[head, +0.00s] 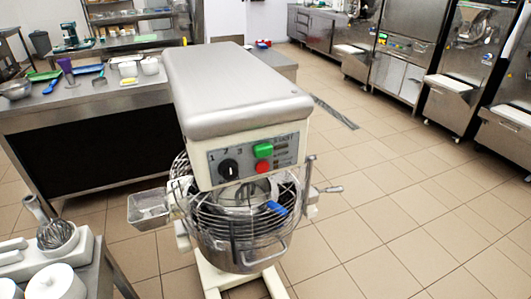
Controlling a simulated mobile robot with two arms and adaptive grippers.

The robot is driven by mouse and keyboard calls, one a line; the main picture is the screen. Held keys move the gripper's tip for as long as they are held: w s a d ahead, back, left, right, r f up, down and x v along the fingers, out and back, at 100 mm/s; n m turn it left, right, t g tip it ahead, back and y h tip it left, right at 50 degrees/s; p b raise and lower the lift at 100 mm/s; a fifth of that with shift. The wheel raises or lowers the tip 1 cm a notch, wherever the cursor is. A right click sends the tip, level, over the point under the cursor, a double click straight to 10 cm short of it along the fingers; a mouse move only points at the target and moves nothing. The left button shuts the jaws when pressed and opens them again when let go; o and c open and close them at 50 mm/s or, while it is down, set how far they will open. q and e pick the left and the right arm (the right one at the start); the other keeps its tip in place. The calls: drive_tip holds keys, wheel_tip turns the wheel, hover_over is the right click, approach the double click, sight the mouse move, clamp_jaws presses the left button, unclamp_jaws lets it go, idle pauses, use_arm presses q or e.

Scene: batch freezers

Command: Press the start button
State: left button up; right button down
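The start button is most likely the green button (263,149) on the grey control panel (222,157) of a large standing mixer (228,85). A red button (263,166) sits just below it, and a black dial (229,168) with numbers is to its left. The panel lettering is too small to read fully. Nothing covers the green button. Neither of my grippers shows in the head view.
Below the panel is a steel bowl (240,250) with a wire guard (205,222). A steel counter (60,108) with utensils stands behind left. A side table with a whisk (55,234) is at front left. Tiled floor (390,220) is open at right, with steel machines (465,60) beyond.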

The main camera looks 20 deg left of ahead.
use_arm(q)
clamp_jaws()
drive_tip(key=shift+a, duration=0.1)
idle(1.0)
